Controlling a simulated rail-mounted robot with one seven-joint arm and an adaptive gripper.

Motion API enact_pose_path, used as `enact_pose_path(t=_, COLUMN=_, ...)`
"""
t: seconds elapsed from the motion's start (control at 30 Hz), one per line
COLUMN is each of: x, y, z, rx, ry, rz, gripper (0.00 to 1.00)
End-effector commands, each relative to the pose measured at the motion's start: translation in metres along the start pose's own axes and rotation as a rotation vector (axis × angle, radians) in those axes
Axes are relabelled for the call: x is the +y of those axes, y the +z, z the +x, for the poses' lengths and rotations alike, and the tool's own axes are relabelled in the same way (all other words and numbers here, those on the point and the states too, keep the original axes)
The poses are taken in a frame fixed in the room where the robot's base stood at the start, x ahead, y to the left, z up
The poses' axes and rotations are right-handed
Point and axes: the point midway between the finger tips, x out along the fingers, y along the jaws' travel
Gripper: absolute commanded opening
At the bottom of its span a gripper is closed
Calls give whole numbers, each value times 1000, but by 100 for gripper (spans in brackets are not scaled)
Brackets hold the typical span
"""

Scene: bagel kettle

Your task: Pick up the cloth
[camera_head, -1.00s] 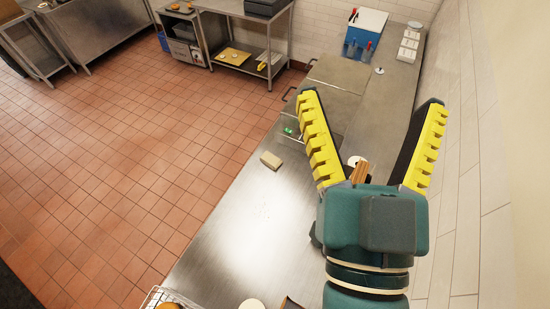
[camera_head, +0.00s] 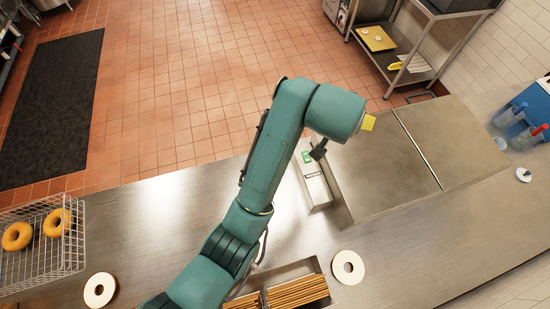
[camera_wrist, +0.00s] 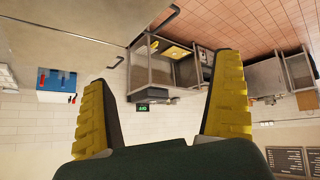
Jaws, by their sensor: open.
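I cannot make out the cloth in either current view. A small beige folded piece that may be the cloth lay on the steel counter (camera_head: 155,215) in the earlier head view; my arm now covers that area. In the head view my gripper (camera_head: 368,122) is mostly hidden behind my wrist, with only a bit of yellow finger showing over the counter's far edge. In the wrist view my gripper (camera_wrist: 163,72) is open and empty, its yellow fingers wide apart and pointing out at the room.
A narrow steel tray with a green label (camera_head: 316,185) lies right of my arm. A wire basket of bagels (camera_head: 42,245), white rings (camera_head: 348,267) and a bin of brown sticks (camera_head: 298,292) are nearer. A blue box (camera_head: 538,100) stands right. A rack (camera_head: 425,70) stands beyond.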

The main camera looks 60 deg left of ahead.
Motion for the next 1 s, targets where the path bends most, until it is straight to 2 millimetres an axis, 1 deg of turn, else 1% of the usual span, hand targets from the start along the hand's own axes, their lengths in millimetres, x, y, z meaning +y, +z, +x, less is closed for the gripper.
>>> enact_pose_path(t=0.03, x=-57, y=38, z=48, rx=-138, ry=-77, rz=-92, gripper=96)
enact_pose_path(t=0.07, x=-84, y=55, z=61, rx=-214, ry=-113, rz=-141, gripper=96)
enact_pose_path(t=0.1, x=-115, y=77, z=74, rx=-311, ry=-155, rz=-205, gripper=96)
enact_pose_path(t=0.13, x=-136, y=92, z=80, rx=-377, ry=-182, rz=-249, gripper=96)
enact_pose_path(t=0.2, x=-172, y=122, z=87, rx=-504, ry=-229, rz=-337, gripper=96)
enact_pose_path(t=0.3, x=-200, y=148, z=88, rx=-617, ry=-264, rz=-414, gripper=96)
enact_pose_path(t=0.37, x=-207, y=156, z=88, rx=-648, ry=-273, rz=-436, gripper=96)
enact_pose_path(t=0.43, x=-210, y=164, z=93, rx=-663, ry=-277, rz=-444, gripper=96)
enact_pose_path(t=0.8, x=-218, y=218, z=156, rx=-663, ry=-276, rz=-440, gripper=96)
enact_pose_path(t=1.0, x=-221, y=231, z=173, rx=-661, ry=-276, rz=-440, gripper=96)
